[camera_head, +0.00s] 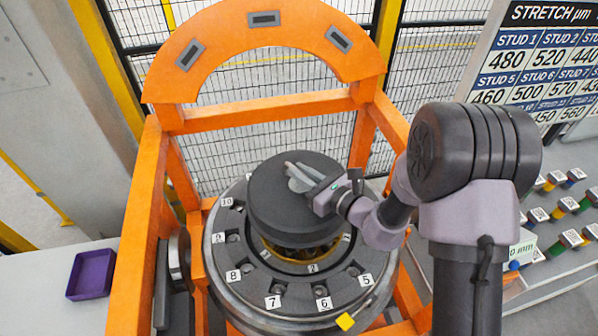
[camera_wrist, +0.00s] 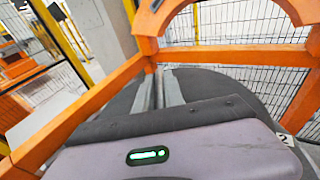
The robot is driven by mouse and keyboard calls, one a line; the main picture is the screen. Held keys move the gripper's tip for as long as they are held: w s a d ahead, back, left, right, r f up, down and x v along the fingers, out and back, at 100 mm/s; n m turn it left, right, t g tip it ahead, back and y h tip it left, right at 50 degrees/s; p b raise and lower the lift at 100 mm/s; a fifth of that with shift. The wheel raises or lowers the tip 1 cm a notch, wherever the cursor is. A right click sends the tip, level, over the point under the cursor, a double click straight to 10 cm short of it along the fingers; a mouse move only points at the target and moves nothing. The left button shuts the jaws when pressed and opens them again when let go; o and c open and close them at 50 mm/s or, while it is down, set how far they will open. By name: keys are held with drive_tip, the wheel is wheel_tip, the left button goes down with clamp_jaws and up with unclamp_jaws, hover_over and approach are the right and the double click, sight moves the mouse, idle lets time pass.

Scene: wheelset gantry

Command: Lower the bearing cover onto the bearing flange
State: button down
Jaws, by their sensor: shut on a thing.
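The bearing cover (camera_head: 270,198) is a thick dark grey disc in the head view. My gripper (camera_head: 298,178) is shut on it at the top, and its fingers also show in the wrist view (camera_wrist: 160,88), with the cover (camera_wrist: 215,88) around them. The cover looks roughly level above the bearing flange (camera_head: 300,298), a dark ring with numbered white labels and studs. A brass-coloured inner part (camera_head: 290,252) shows below the cover's front edge. The cover hides the ring's middle and back, and I cannot tell the exact gap or centring.
An orange gantry frame (camera_head: 145,225) with an arch (camera_head: 225,45) surrounds the wheelset. A purple tray (camera_head: 91,274) lies left. Coloured labelled blocks (camera_head: 570,239) and a stretch board (camera_head: 540,60) are right. Mesh fencing stands behind.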

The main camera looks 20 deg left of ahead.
drive_tip(key=shift+w+a+r, duration=0.1)
drive_tip(key=shift+s+d+r, duration=0.15)
drive_tip(key=shift+s+d, duration=0.15)
drive_tip(key=shift+d, duration=0.2)
drive_tip(key=shift+d+f+b, duration=0.1)
drive_tip(key=shift+f+b, duration=0.3)
wheel_tip(320, 180, down, 5)
drive_tip(key=b, duration=0.4)
drive_tip(key=shift+b, duration=0.3)
drive_tip(key=shift+f+b, duration=3.45)
drive_tip(key=shift+f, duration=0.1)
idle(0.4)
drive_tip(key=c, duration=1.3)
unclamp_jaws()
drive_tip(key=shift+c, duration=0.2)
